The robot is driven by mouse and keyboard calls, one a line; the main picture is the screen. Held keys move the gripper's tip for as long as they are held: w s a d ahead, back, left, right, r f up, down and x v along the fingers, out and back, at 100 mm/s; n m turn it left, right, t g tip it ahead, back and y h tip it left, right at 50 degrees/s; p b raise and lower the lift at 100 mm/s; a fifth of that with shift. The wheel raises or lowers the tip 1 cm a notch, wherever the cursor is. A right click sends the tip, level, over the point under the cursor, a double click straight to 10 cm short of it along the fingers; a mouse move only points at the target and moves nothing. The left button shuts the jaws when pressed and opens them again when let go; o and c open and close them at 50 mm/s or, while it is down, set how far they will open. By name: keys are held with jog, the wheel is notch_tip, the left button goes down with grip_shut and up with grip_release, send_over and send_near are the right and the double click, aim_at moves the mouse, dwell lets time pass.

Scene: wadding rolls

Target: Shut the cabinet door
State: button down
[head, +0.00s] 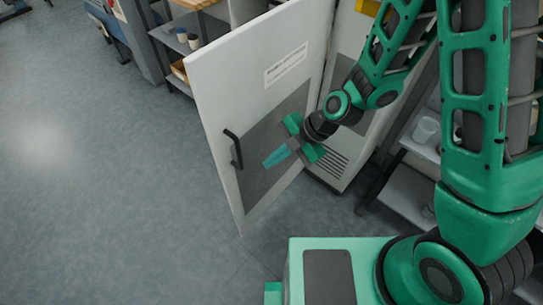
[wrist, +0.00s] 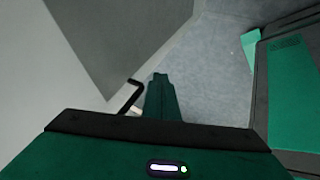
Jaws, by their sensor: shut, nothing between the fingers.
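The white cabinet door (head: 235,90) stands wide open in the head view, swung out from the cabinet (head: 340,155) behind it. It has a grey lower panel, a label and a black bar handle (head: 234,149) near its free edge. My gripper (head: 274,159) is shut and empty in front of the panel, to the right of the handle. In the wrist view the door (wrist: 40,75) fills the left side. The handle (wrist: 130,92) shows just left of my shut fingers (wrist: 160,92). I cannot tell whether the fingers touch the door.
A shelf unit (head: 180,45) with cups and a tray stands behind the door at the upper left. Another grey shelf (head: 405,195) stands right of the cabinet, near my arm. The floor (head: 100,190) left of the door is clear.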

send_near(238, 173)
notch_tip(238, 173, down, 3)
jog(key=s, duration=0.2)
jog(key=shift+w+a, duration=1)
jog(key=shift+a, duration=0.25)
jog(key=shift+d, duration=0.15)
